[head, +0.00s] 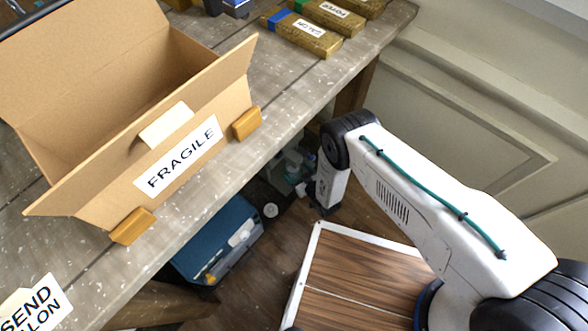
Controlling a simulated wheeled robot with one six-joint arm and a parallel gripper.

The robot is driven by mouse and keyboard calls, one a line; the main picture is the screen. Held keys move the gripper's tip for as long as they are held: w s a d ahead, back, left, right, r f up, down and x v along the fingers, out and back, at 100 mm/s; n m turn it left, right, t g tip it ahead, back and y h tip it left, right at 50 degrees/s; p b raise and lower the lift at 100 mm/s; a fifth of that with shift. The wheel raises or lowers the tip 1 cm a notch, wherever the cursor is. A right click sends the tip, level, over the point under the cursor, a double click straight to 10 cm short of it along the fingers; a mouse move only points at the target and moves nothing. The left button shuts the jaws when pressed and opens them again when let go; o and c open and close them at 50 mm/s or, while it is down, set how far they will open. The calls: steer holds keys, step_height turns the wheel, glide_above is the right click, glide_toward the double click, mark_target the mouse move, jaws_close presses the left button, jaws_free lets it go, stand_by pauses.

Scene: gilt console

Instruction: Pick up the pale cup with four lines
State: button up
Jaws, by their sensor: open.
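I cannot make out a pale cup with four lines in the head view. A small pale round thing (271,210) shows low beside the table, too small to identify. My arm bends down past the table's right edge, and my gripper (319,208) is a small dark shape at its lower end. It is open; its fingers are hard to make out, and nothing is seen held in it.
An open cardboard box (100,190) marked FRAGILE stands on the worn table (285,100). Gold blocks (302,36) lie at the back. A blue container (215,240) is below the table edge. A wooden panel with white edging (365,265) lies below my arm.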

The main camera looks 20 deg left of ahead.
mark_target(293, 170)
steer(key=x, duration=0.4)
steer(key=shift+a+f, duration=0.1)
steer(key=c, duration=1.1)
steer(key=shift+c, duration=0.3)
